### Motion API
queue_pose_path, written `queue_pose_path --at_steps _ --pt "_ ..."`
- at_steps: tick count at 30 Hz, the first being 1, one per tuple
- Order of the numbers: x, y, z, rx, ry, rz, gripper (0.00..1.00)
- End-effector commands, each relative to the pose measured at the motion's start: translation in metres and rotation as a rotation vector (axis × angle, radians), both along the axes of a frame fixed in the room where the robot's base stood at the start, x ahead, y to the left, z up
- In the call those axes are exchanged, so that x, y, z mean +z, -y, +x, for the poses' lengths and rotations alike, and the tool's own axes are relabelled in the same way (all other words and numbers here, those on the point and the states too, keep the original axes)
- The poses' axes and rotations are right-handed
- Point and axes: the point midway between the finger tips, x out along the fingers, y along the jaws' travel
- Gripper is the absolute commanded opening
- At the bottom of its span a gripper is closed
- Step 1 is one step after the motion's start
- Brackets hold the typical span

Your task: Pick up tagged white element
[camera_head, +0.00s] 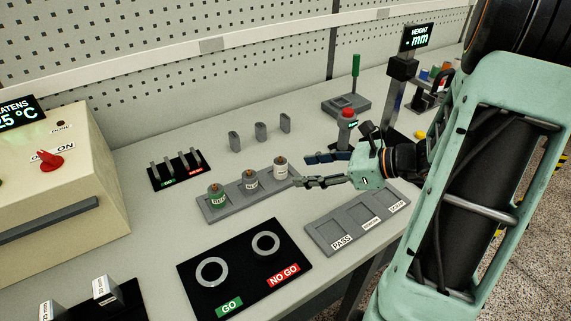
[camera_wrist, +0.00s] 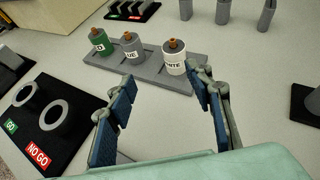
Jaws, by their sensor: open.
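In the wrist view the white element (camera_wrist: 174,58) is just beyond my fingertips, nearer the right finger. My gripper (camera_head: 305,170) is open and empty, with its fingers reaching toward the white element from the right. It also shows in the wrist view (camera_wrist: 161,78). I cannot tell if a finger touches the element.
A grey tray (camera_head: 322,241) marked PASS with several compartments lies in front of the gripper. A black board (camera_head: 240,270) with GO and NO GO rings lies at the front. Small grey blocks (camera_head: 260,131) stand behind the rack. A red-topped post (camera_head: 347,125) stands behind the gripper.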

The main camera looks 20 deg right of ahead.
Motion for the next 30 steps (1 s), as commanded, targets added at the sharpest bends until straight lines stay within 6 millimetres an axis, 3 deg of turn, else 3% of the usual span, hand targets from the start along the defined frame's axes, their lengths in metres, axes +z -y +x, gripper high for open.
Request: queue_pose_path --at_steps 6,30 --pt "0.005 0.009 0.005 -0.070 0.017 0.088 0.47" --pt "-0.036 -0.055 0.069 -0.071 0.017 0.091 0.47"
